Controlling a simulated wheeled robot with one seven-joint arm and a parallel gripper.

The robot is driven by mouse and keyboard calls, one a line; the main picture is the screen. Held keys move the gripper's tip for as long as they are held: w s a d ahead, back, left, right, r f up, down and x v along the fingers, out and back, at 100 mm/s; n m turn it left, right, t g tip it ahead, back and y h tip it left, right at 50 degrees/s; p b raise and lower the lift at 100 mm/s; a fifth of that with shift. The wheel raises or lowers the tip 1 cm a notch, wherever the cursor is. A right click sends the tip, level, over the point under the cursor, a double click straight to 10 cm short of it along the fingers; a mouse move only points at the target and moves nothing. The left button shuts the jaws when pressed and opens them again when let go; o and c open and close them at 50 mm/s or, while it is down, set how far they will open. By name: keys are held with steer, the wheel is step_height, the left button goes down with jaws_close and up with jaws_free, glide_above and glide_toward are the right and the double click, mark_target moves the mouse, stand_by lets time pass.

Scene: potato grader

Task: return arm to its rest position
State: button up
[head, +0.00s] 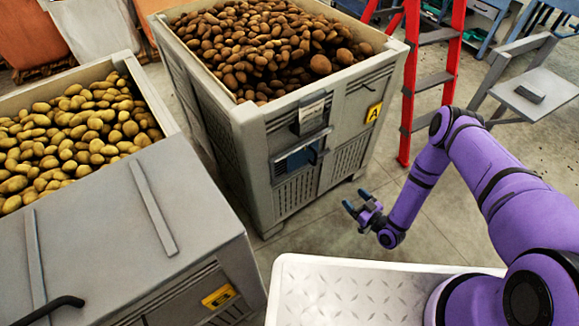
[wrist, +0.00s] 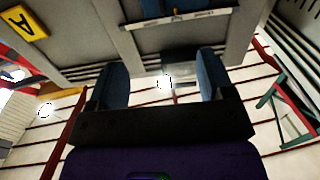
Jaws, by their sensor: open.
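My gripper (head: 357,201) is at the end of my purple arm, over the floor between the white deck and the grey bin marked A. In the wrist view my gripper (wrist: 164,85) has its two blue fingers spread wide with nothing between them. The arm reaches out from the right side of the head view and is bent at the elbow. The grey bin (head: 250,125) rises beyond the gripper, apart from it. Its yellow A label (wrist: 22,22) shows at the upper left of the wrist view.
A second grey bin (head: 205,215) with yellowish potatoes (head: 75,135) and a partial lid stands at left. Brown potatoes (head: 265,50) fill bin A. A red stepladder (head: 410,80) stands behind the arm. A white tread-plate deck (head: 350,295) lies in front. Bare floor (head: 325,215) shows between.

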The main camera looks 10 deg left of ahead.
steer(key=shift+w, duration=0.1)
stand_by(0.3)
steer(key=w+d+r+n+g+h, duration=0.1)
steer(key=w+d+r+h, duration=0.1)
steer(key=w+r, duration=0.65)
steer(key=w+d+r+n+g+h, duration=0.1)
steer(key=w+d+r+h, duration=0.1)
steer(key=w+r, duration=0.7)
steer(key=w+d+r+m+g+h, duration=0.1)
steer(key=d+r+h, duration=0.2)
steer(key=r, duration=1.1)
steer(key=d+r+m+h, duration=0.2)
steer(key=d+r, duration=0.1)
steer(key=r, duration=1.1)
steer(key=s+d+r+m+g+h, duration=0.1)
steer(key=s+d+r+m+h, duration=0.1)
steer(key=s+r, duration=0.75)
steer(key=s+d+r+m+g+h, duration=0.1)
steer(key=s+r+m+h, duration=0.1)
steer(key=s+r, duration=0.75)
steer(key=s+r+m+g, duration=0.1)
steer(key=s+r, duration=0.2)
steer(key=s, duration=1)
steer(key=s+r+m+g+y, duration=0.1)
steer(key=s+r, duration=0.3)
steer(key=s, duration=0.8)
steer(key=shift+s+a+m+g, duration=0.4)
steer(key=shift+m+g, duration=0.2)
steer(key=shift+m, duration=0.1)
